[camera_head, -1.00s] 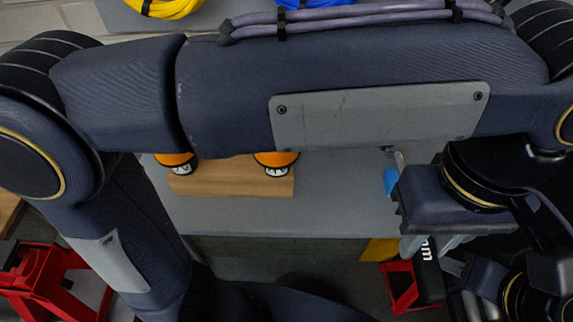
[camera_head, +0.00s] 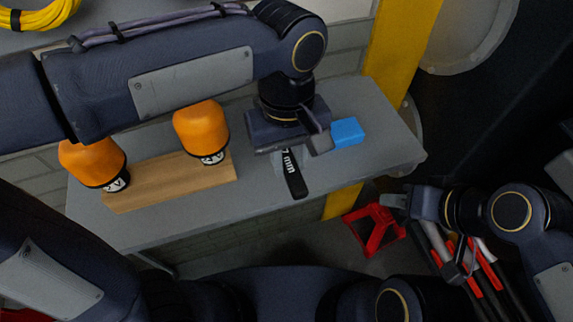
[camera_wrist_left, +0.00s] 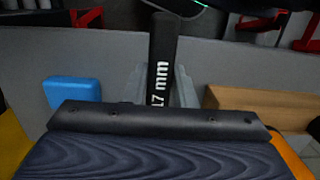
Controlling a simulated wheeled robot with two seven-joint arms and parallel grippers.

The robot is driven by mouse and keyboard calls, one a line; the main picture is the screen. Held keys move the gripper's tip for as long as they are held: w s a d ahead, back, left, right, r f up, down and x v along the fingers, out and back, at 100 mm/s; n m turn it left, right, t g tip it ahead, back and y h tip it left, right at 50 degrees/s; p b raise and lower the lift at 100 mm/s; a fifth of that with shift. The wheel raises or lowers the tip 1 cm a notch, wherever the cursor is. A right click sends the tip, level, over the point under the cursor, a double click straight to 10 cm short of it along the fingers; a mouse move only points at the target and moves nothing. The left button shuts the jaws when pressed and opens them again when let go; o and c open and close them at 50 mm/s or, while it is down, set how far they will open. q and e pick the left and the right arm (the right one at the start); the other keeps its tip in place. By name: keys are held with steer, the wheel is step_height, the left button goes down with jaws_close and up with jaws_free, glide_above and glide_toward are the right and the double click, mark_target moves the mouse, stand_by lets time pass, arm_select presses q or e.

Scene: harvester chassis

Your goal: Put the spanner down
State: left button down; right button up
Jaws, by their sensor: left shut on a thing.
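The spanner (camera_head: 293,180) has a black handle with white lettering that ends in "7 mm". My left gripper (camera_head: 283,162) is shut on it, above the grey shelf (camera_head: 375,165). The handle points toward the shelf's front edge. In the left wrist view the handle (camera_wrist_left: 165,42) stands out between my left fingers (camera_wrist_left: 160,88), with the shelf behind it. The spanner's far end is hidden by the gripper. I cannot tell whether the spanner touches the shelf. My right gripper (camera_head: 393,201) is off the shelf at the right, and its opening is unclear.
A blue block (camera_head: 347,132) lies on the shelf just right of my left gripper. A wooden block (camera_head: 165,187) with two orange-topped tools (camera_head: 200,128) lies to its left. A red stand (camera_head: 375,232) is below the front edge. The shelf's right end is clear.

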arm_select(q)
steer(key=shift+w+a+f, duration=0.1)
steer(key=shift+f, duration=0.8)
steer(key=shift+w+a+f, duration=0.1)
steer(key=shift+f, duration=0.8)
steer(key=shift+f, duration=0.2)
steer(key=c, duration=1.2)
jaws_free()
